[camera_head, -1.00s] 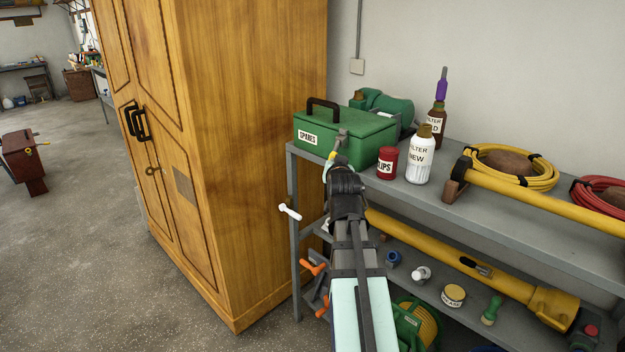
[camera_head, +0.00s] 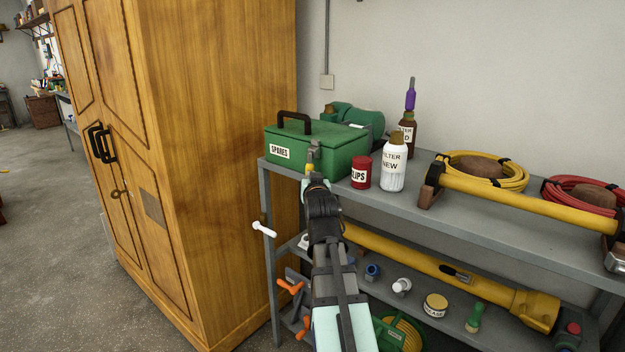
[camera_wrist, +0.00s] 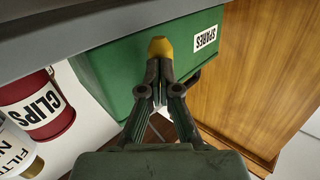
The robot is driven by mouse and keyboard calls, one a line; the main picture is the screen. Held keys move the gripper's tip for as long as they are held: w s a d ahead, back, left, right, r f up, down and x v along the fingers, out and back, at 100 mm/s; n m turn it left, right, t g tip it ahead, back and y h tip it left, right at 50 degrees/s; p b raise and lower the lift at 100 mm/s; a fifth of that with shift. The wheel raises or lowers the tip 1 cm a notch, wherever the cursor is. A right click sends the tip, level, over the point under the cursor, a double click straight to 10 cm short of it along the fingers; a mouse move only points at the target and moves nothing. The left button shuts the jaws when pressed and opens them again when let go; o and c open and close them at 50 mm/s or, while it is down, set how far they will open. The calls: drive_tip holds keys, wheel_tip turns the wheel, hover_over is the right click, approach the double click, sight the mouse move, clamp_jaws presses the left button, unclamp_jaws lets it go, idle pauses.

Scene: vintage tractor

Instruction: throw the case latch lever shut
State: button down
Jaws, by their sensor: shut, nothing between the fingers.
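The green case (camera_head: 345,155), labelled SPARES, stands on the top shelf with its lid down and a black handle on top. Its front also fills much of the wrist view (camera_wrist: 110,85). The latch lever (camera_head: 313,154) is at the case front, a small grey piece with a yellow end. That yellow end (camera_wrist: 160,47) shows just beyond my fingertips in the wrist view. My gripper (camera_wrist: 160,82) is shut and empty, its tips at or very near the lever. I cannot tell whether they touch. My gripper (camera_head: 315,180) hides part of the case front and lever.
A red CLIPS tin (camera_head: 361,172) and a white FILTER NEW bottle (camera_head: 394,165) stand right of the case. A wooden cabinet (camera_head: 215,160) is close on the left. A white-tipped rod (camera_head: 263,229) sticks out at the shelf's left end. The grey shelf (camera_head: 440,210) is partly bare in front.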

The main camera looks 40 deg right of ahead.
drive_tip(key=f+b+v, duration=0.1)
drive_tip(key=b+v, duration=0.9)
drive_tip(key=v, duration=0.4)
idle(0.4)
